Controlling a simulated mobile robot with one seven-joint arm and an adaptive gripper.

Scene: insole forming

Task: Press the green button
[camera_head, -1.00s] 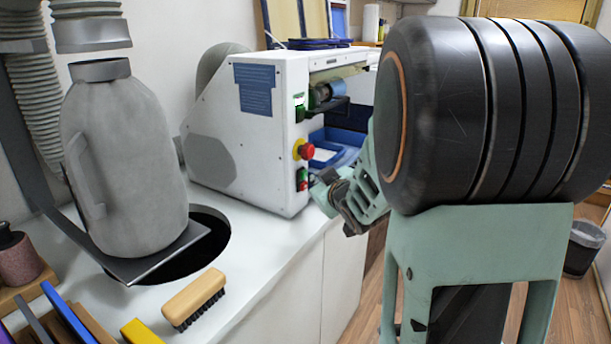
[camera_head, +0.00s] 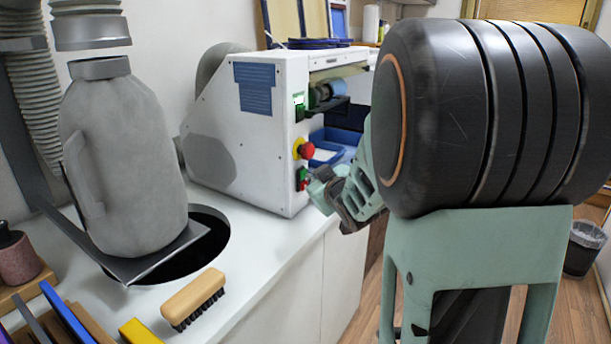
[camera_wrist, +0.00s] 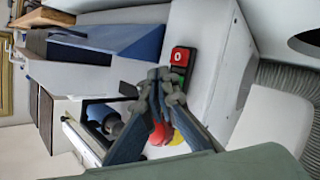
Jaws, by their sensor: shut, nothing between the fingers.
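A small switch box with a red button and a green button (camera_head: 303,185) is on the front of the white machine (camera_head: 250,130), low down. A gap or contact is hard to judge.
A red emergency knob on a yellow base (camera_head: 305,149) sits above the switch box. A green switch (camera_head: 300,104) is higher up. A blue tray (camera_head: 338,143) is behind my gripper.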

